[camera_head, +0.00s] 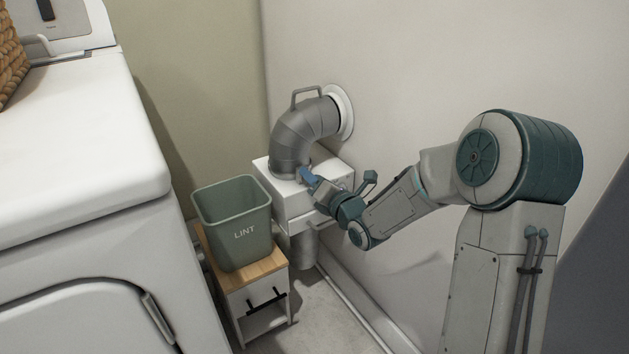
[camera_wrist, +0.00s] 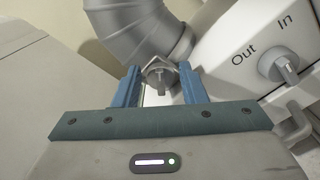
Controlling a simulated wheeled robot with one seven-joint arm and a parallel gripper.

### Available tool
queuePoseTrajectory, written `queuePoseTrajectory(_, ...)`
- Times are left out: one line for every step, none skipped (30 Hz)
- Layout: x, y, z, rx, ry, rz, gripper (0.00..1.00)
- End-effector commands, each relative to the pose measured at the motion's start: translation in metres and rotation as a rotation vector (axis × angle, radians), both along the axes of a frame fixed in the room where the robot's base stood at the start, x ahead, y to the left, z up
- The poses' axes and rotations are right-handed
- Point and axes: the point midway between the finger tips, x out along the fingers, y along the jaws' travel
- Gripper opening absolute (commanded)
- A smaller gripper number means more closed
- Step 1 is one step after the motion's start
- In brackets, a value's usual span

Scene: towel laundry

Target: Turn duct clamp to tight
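The grey ribbed duct elbow (camera_head: 298,135) rises from a white box and bends into a round wall flange. The duct's lower end also shows in the wrist view (camera_wrist: 135,30). A small grey clamp knob (camera_wrist: 160,74) sits at the duct's base, in front of its collar. My gripper (camera_wrist: 160,82) has its two blue fingers apart, one on each side of this knob. I cannot tell whether either finger touches it. In the head view my gripper (camera_head: 308,176) is at the duct's base, and the arm hides the knob there.
The white box (camera_head: 290,197) has a second knob (camera_wrist: 285,69) by the labels "Out" and "In". A green LINT bin (camera_head: 236,222) stands on a small wood-topped cabinet (camera_head: 258,272) left of it. A white appliance (camera_head: 85,160) fills the left; the wall is behind.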

Motion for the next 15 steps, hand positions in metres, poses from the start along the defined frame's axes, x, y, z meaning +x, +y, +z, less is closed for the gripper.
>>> queuePoseTrajectory(0.0002,0.0002,0.0002,0.0,0.0,0.0,0.38)
queuePoseTrajectory(0.0001,0.0002,0.0002,0.0,0.0,0.0,0.38)
queuePoseTrajectory(0.0001,0.0002,0.0002,0.0,0.0,0.0,0.38)
queuePoseTrajectory(0.0001,0.0001,0.0003,0.0,0.0,0.0,0.38)
queuePoseTrajectory(0.0001,0.0001,0.0003,0.0,0.0,0.0,0.38)
queuePoseTrajectory(0.0,0.0,0.0003,0.0,0.0,0.0,0.32)
queuePoseTrajectory(0.0,-0.0001,0.0002,0.0,0.0,0.0,0.24)
queuePoseTrajectory(0.0,-0.0001,0.0002,0.0,0.0,0.0,0.16)
queuePoseTrajectory(0.0,-0.0001,0.0002,0.0,0.0,0.0,0.06)
queuePoseTrajectory(0.0,-0.0001,0.0002,0.0,0.0,0.0,0.06)
queuePoseTrajectory(0.0,-0.0001,0.0002,0.0,0.0,0.0,0.06)
queuePoseTrajectory(-0.0001,-0.0002,0.0003,0.0,0.0,0.0,0.07)
queuePoseTrajectory(-0.0001,-0.0002,0.0001,0.002,0.001,0.0,0.07)
queuePoseTrajectory(-0.0001,-0.0002,0.0001,0.005,0.003,0.0,0.07)
queuePoseTrajectory(-0.0001,-0.0002,0.0,0.013,0.009,0.0,0.07)
